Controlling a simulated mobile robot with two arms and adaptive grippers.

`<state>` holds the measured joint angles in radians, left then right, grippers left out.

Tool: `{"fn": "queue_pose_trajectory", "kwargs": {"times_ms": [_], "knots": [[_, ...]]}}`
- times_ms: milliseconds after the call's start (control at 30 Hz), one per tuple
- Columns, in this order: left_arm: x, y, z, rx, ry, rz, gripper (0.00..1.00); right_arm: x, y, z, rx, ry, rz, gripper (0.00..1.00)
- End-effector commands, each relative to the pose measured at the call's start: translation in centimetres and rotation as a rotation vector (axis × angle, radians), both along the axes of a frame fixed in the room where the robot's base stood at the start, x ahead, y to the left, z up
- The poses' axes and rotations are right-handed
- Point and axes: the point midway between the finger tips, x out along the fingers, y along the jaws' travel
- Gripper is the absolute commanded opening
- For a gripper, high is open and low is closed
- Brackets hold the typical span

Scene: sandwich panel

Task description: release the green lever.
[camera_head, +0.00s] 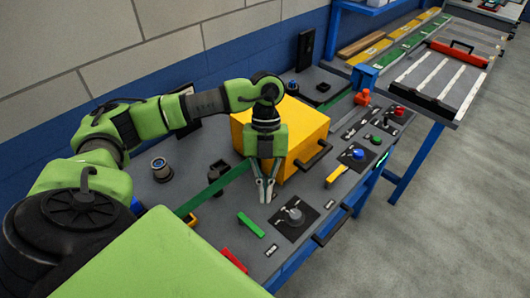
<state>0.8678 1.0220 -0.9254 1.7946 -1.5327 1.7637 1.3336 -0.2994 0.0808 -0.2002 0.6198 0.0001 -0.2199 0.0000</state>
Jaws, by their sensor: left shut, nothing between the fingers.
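A small bright green lever (251,225) lies low on the grey panel (262,212), left of a round grey knob on a black plate (291,217). My left gripper (266,200) comes down from above, in front of the yellow box (300,128). Its fingertips point down and are shut with nothing between them. They appear above and slightly right of the green lever, apart from it. The exact height of the tips over the panel is hard to tell. My right gripper is not in view.
A dark green strip (212,191) runs behind the lever. A red lever (233,260) is nearer the front edge, and a yellow lever (336,175) stands to the right. A black handle (333,226) sticks out at the edge. Open floor (420,240) lies right.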

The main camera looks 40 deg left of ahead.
Motion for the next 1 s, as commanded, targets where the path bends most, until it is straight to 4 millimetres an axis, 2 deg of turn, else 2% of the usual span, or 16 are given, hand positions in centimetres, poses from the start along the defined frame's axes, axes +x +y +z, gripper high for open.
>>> {"fn": "queue_pose_trajectory", "kwargs": {"times_ms": [100,233,867,1000], "knots": [[0.6,0.4,1.8,-0.001,-0.003,0.0,0.0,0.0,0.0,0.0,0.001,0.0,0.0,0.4],[0.9,0.7,2.8,0.0,-0.001,0.0,0.0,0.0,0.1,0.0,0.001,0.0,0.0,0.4],[1.0,0.7,3.1,0.0,0.0,0.0,0.0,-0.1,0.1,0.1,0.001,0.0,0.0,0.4],[1.0,0.7,4.8,-0.001,-0.001,0.0,0.0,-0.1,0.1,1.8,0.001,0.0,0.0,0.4]]}}
